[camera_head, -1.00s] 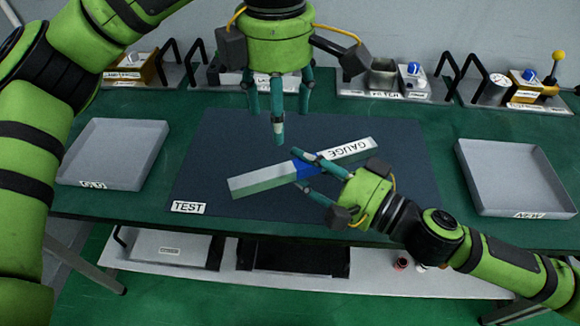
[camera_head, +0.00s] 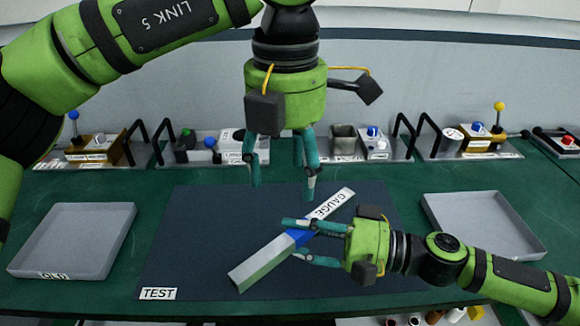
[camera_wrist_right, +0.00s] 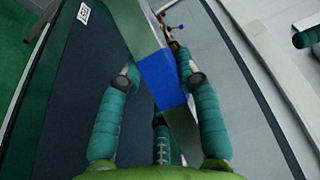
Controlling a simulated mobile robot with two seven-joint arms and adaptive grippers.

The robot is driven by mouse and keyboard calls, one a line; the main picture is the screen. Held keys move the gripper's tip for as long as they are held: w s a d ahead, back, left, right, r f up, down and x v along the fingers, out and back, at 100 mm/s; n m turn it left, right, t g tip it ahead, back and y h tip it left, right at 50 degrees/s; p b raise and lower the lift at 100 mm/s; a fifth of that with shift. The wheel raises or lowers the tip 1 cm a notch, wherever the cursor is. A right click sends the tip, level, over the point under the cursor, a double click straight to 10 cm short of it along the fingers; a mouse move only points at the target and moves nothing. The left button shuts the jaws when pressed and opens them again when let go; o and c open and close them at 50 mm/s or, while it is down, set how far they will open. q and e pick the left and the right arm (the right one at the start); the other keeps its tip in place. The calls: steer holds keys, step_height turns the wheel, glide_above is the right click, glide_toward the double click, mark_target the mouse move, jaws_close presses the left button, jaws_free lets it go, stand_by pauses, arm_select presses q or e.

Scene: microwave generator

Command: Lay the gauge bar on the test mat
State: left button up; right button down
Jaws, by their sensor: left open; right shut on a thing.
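The gauge bar (camera_head: 268,258) is a long grey bar with a blue middle band and a white GAUGE label. It slants over the dark test mat (camera_head: 190,240), its labelled end up and to the right. My right gripper (camera_head: 290,240) is shut on its blue band, which also shows between the fingers in the right wrist view (camera_wrist_right: 160,80). Whether the bar touches the mat or is held just above it, I cannot tell. My left gripper (camera_head: 282,185) is open and empty, pointing down above the far part of the mat, beyond the bar.
A grey OLD tray (camera_head: 75,240) stands left of the mat and a NEW tray (camera_head: 485,220) right of it. Several devices with knobs and black handles line the back of the green bench, such as one with a yellow-topped lever (camera_head: 498,108). The mat's left part is clear.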

mark_target(300, 234)
arm_select(q)
steer(key=shift+n, duration=0.3)
step_height(300, 234, down, 12)
steer(key=shift+d+r, duration=0.15)
arm_select(e)
steer(key=shift+a, duration=0.1)
arm_select(q)
jaws_close()
arm_select(e)
steer(key=c, duration=0.8)
jaws_free()
